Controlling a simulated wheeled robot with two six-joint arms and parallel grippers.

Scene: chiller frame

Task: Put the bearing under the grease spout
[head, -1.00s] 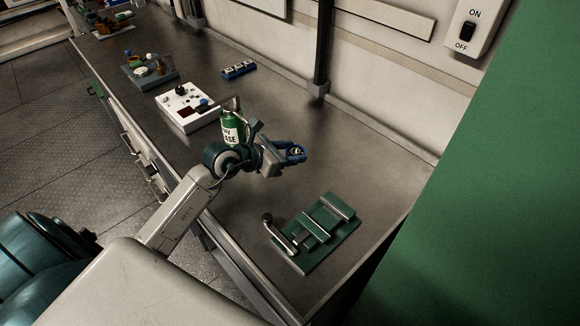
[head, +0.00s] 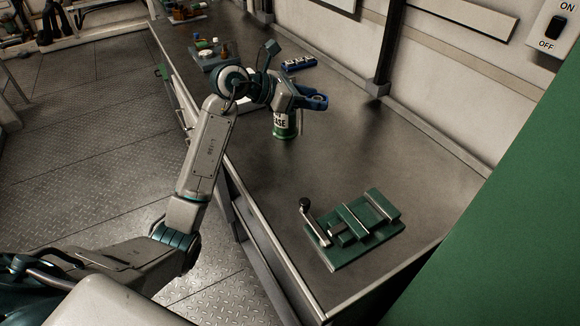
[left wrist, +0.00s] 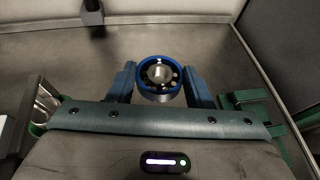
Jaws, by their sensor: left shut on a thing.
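My left gripper (head: 318,102) is shut on the bearing (left wrist: 160,73), raised above the bench. In the left wrist view the bearing sits between the two blue fingers, a round ring with a blue rim, metal balls and a bright centre. In the head view it is hidden by the fingers. The green grease can (head: 285,126) with a white label stands on the bench, its top and spout hidden behind my gripper. In the left wrist view, part of the green can (left wrist: 38,129) and a silvery piece show at the left edge. My right gripper is not in view.
A green vise-like fixture (head: 382,240) with a lever lies near the bench's front right. A blue block (head: 298,63) and a tray of small parts (head: 207,63) are farther back. A dark post stands at the wall. The bench between can and fixture is clear.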

